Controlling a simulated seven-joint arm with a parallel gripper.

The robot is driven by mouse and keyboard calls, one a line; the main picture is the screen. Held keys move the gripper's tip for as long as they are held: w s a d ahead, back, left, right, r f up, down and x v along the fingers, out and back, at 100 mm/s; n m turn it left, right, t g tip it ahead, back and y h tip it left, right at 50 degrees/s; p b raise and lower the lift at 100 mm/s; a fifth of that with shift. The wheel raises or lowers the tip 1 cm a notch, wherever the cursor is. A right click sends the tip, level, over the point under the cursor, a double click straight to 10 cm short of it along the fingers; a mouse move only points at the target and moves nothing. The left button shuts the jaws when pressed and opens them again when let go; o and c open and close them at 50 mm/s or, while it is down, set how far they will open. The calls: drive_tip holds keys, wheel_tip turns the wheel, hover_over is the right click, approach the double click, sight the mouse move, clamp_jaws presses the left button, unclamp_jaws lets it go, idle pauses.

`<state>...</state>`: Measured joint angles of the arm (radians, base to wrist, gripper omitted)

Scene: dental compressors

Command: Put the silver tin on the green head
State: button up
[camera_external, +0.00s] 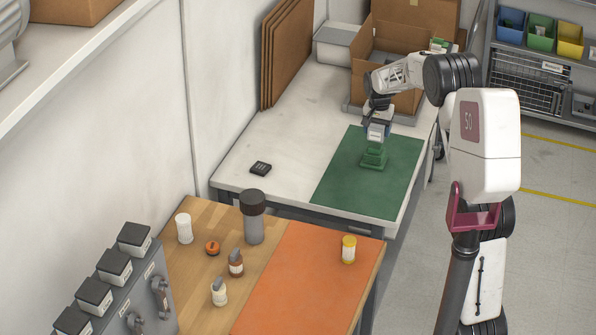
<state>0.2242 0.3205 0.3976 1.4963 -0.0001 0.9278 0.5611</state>
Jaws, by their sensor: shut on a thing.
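The green head (374,158) is a stepped green block standing upright on the green mat (340,185) on the white table. My gripper (377,137) points down directly above the green head, at or very close to its top. It is shut on a small pale, silvery thing, which I take to be the silver tin (377,131). The fingers largely hide the tin. I cannot tell from this view whether the tin touches the green head.
An open cardboard box (380,75) stands behind my gripper, with brown panels (287,50) against the wall. A small black item (260,168) lies on the white table (290,125). The nearer wooden table holds several bottles and an orange mat (300,285).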

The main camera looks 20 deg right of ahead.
sight(376, 135)
drive_tip(key=shift+w+d, duration=0.1)
drive_tip(key=shift+w, duration=0.45)
drive_tip(key=shift+f, duration=0.1)
drive_tip(key=shift+f, duration=1.65)
drive_tip(key=shift+f, duration=0.15)
drive_tip(key=o, duration=1.1)
